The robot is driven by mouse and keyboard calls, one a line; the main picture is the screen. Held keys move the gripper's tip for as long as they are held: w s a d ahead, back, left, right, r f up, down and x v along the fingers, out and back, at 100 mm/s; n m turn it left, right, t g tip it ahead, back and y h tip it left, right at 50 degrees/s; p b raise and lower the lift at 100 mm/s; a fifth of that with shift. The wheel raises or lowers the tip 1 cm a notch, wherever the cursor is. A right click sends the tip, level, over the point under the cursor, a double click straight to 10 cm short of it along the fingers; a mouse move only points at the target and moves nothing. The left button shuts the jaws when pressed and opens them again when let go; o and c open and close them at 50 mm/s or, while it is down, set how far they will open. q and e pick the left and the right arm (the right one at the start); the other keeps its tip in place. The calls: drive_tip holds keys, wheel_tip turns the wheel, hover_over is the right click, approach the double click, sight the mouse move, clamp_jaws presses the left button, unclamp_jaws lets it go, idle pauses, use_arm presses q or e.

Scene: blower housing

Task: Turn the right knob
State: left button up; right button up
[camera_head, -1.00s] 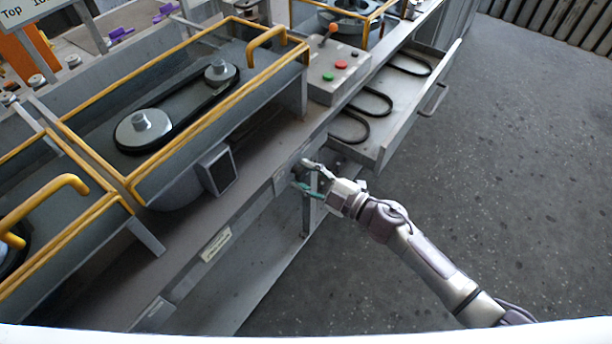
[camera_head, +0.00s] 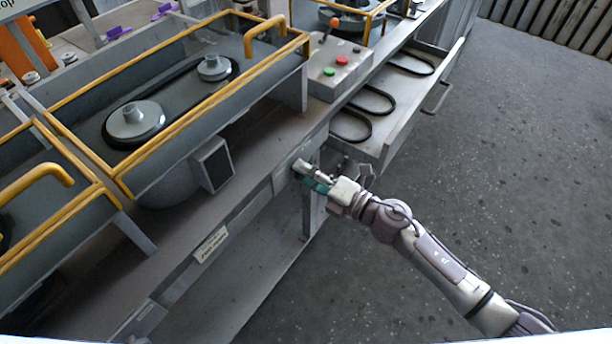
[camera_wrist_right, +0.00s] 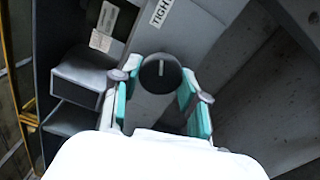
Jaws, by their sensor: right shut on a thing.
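The right knob (camera_wrist_right: 160,72) is round and black with a pale marker line, on a grey panel. In the right wrist view, it sits between the teal-padded fingertips of my right gripper (camera_wrist_right: 158,88), and the marker line points nearly straight up. My right gripper (camera_head: 306,174) is shut on the knob at the front face of the bench in the head view. There, the gripper hides the knob. My left gripper is in neither view.
The grey bench (camera_head: 255,150) carries a yellow-railed belt housing (camera_head: 170,140). A control box (camera_head: 340,70) with red and green buttons stands behind my right gripper. An open drawer (camera_head: 405,120) holding several black belts juts out close by. The floor at right is clear.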

drive_tip(key=shift+f+n+b, duration=0.1)
drive_tip(key=shift+n+b, duration=0.25)
drive_tip(key=shift+n, duration=0.75)
drive_tip(key=o, duration=1.1)
drive_tip(key=shift+o, duration=0.2)
drive_tip(key=v, duration=1.2)
